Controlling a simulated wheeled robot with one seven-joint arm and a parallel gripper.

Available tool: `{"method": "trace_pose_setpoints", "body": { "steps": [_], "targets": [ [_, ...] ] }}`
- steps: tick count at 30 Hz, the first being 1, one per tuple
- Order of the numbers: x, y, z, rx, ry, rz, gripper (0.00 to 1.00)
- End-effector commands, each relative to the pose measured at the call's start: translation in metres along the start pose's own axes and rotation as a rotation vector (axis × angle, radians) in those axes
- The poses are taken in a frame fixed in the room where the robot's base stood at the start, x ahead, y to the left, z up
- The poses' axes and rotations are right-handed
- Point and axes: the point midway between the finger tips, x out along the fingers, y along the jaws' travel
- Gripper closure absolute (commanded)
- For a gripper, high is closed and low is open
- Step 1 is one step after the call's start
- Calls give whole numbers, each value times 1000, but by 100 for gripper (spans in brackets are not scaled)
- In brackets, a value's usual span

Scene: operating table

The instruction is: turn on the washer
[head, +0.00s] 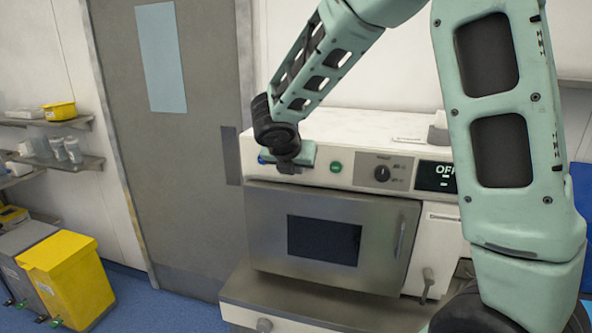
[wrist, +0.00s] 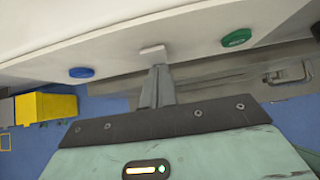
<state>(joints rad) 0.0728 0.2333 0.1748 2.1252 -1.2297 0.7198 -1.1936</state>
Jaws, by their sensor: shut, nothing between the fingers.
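The washer (head: 405,262) is a white machine with a grey front door and a dark window; its display (head: 437,176) reads OFF. A green button (head: 335,167) sits on its upper front panel, and it also shows at upper right in the wrist view (wrist: 236,38). A blue button (wrist: 81,72) is at left in the wrist view; in the head view it is mostly hidden by my gripper (head: 287,166). My gripper (wrist: 153,54) is shut and empty, its tip at the panel between the two buttons. I cannot tell whether it touches the panel.
A door handle (head: 400,236) stands out on the washer's front. Blue floor (head: 160,310) is clear at front left.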

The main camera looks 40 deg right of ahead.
Motion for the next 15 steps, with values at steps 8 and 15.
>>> {"method": "trace_pose_setpoints", "body": {
  "steps": [8, 15],
  "targets": [
    [2, 0, 1, 1, -15, -1, 100],
    [-4, 0, 6, 0, -16, 0, 100]
  ]
}}
